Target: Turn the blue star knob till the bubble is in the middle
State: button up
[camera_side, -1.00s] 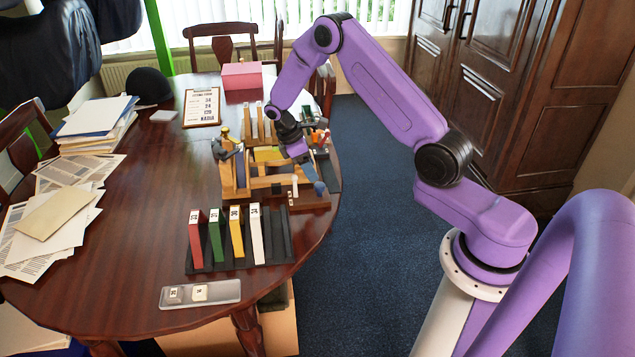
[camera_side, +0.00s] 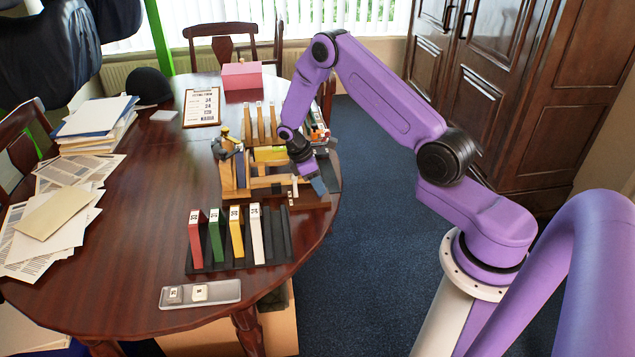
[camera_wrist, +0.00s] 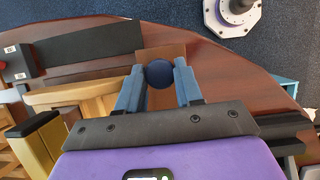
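In the wrist view the dark blue knob (camera_wrist: 160,74) shows from above, between the two blue fingertips of my gripper (camera_wrist: 160,82). One finger is on each side of it and their inner edges look very close to the knob. I cannot tell whether they press on it. In the side view my gripper (camera_side: 319,184) reaches down at the right end of the wooden saddle fixture (camera_side: 236,192), and its fingers cover the knob there. The bubble cannot be made out in either view.
A dark rack (camera_side: 279,240) with red, green, yellow and white upright pieces stands in front of the fixture. A silver tray (camera_side: 228,292) lies nearer. A printed card (camera_side: 201,107) and a pink box (camera_side: 242,76) are behind. The table's left-middle is clear.

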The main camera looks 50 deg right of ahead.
jog(key=m, duration=0.2)
jog(key=m+y, duration=0.1)
jog(key=m, duration=0.2)
jog(key=shift+w+d+g+y, duration=0.1)
jog(key=shift+g+y, duration=0.2)
jog(key=shift+g, duration=0.1)
jog(key=o, duration=1)
jog(key=v, duration=1.7)
jog(key=shift+w+r, duration=0.15)
jog(key=shift+r, duration=0.05)
